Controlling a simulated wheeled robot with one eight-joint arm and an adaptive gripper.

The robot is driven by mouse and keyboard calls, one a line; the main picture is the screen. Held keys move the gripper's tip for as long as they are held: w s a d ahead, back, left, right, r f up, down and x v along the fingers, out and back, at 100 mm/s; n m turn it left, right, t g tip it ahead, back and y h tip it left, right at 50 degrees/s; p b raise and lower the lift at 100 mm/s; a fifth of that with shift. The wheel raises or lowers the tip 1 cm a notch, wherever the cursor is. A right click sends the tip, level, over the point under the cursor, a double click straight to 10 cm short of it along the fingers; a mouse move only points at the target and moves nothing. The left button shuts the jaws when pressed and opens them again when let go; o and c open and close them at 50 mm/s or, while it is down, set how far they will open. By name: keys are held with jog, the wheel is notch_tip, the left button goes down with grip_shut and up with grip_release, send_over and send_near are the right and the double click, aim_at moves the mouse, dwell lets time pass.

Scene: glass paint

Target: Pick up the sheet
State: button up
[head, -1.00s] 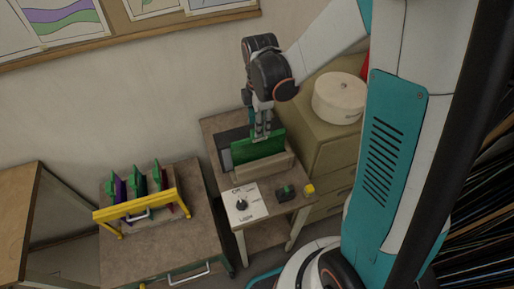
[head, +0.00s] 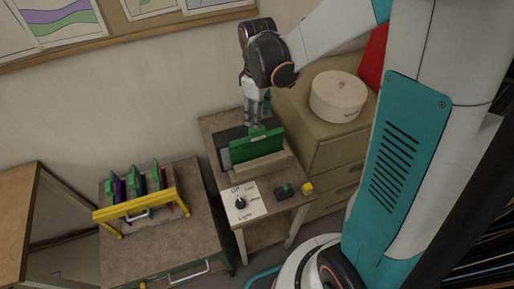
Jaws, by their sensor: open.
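A green sheet (head: 256,147) stands upright in a pale wooden holder (head: 264,168) on the small side table. A small green tab or knob sticks up from its top edge. My gripper (head: 257,122) points down just above that top edge, with its fingers close to the tab. The fingers are open; whether they touch the tab is too small to tell. A grey panel (head: 229,151) stands behind and to the left of the green sheet.
A dial plate (head: 241,202), a small dark device with a green knob (head: 283,191) and a yellow block (head: 307,188) sit at the table's front. A round white container (head: 338,97) stands on the cabinet at right. A yellow-framed rack (head: 137,209) with coloured sheets stands on the left cart.

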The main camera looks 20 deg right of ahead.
jog(key=m, duration=0.2)
jog(key=r+m, duration=0.1)
jog(key=m, duration=0.4)
jog(key=shift+r, duration=0.25)
jog(key=f+m, duration=0.1)
jog(key=m, duration=0.5)
jog(key=f+m+b, duration=0.1)
jog(key=f+m, duration=0.1)
jog(key=m, duration=0.5)
jog(key=f+m+b, duration=0.1)
jog(key=m, duration=0.5)
jog(key=shift+s+f+m, duration=0.2)
jog(key=shift+m, duration=0.2)
jog(key=f, duration=0.2)
jog(key=w+f, duration=0.1)
jog(key=f, duration=0.1)
jog(key=shift+f+b, duration=0.2)
jog(key=shift+b, duration=0.1)
jog(key=shift+s+f, duration=0.15)
jog(key=shift+f, duration=0.25)
grip_shut()
